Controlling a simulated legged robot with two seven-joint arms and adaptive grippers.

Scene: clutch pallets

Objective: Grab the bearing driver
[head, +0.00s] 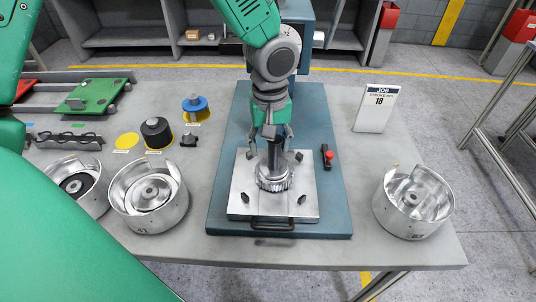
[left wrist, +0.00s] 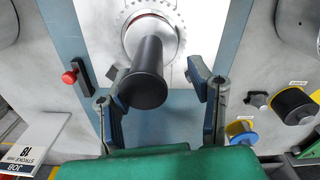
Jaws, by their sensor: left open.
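The bearing driver, seen as a black cylindrical handle (head: 275,157), stands upright on a toothed metal ring (head: 273,182) at the centre of the fixture plate. In the left wrist view its handle (left wrist: 150,85) points toward the camera. My left gripper (head: 272,148) comes down from above in the head view. Its two fingers are spread on either side of the handle, with visible gaps in the left wrist view (left wrist: 163,92). The lower end of the driver is partly hidden by the ring. My right gripper is out of view.
The metal plate (head: 238,208) sits on a blue base (head: 325,215) with a red-knobbed lever (head: 328,156). Metal drums (head: 150,197) stand left and another (head: 412,203) right. A black cylinder (head: 156,132) and a blue-topped part (head: 195,107) stand at the left. A job sign (head: 376,110) stands right.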

